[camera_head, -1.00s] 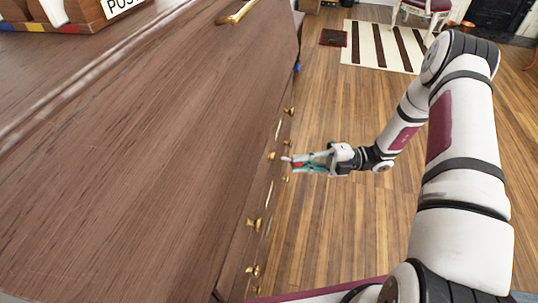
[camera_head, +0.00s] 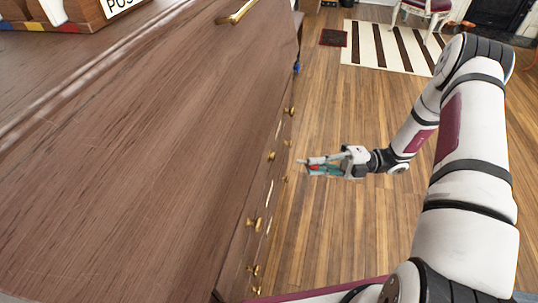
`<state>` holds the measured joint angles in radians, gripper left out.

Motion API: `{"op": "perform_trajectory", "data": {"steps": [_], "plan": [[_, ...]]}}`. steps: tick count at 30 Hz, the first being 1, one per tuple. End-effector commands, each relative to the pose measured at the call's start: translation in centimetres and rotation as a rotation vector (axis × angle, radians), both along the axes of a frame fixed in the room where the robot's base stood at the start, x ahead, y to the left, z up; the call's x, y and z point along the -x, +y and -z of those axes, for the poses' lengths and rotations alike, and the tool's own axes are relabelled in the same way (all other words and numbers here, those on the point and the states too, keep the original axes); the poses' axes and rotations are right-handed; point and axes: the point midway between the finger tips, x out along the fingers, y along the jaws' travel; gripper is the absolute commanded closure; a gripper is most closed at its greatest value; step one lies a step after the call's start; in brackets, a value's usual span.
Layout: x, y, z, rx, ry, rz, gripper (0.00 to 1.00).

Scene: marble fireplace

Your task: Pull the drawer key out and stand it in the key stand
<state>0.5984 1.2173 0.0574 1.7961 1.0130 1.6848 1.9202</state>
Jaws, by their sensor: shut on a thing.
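My gripper (camera_head: 318,166) is in front of the drawer fronts, over the floor, and apart from them. It is shut on the drawer key (camera_head: 313,167), of which a small red part shows between the fingers. A thin pale tip points left toward the drawers; I cannot tell whether it is the key's shank or a fingertip. Most of the key is hidden by the fingers. I cannot make out the key stand in this view.
The wooden cabinet (camera_head: 140,130) fills the left, with brass knobs (camera_head: 254,222) along its steep front. A brass bar (camera_head: 238,12) lies near its far edge. A wooden box with a lettered label (camera_head: 118,6) stands at the back left. The floor (camera_head: 340,235) right of the drawers is clear.

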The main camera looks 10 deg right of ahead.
Motion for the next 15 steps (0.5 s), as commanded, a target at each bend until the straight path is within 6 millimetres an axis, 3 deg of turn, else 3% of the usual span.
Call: {"op": "perform_trajectory", "data": {"steps": [15], "plan": [[1.0, -2.4, 0.0, 0.0, 0.0, 0.0, 1.0]]}}
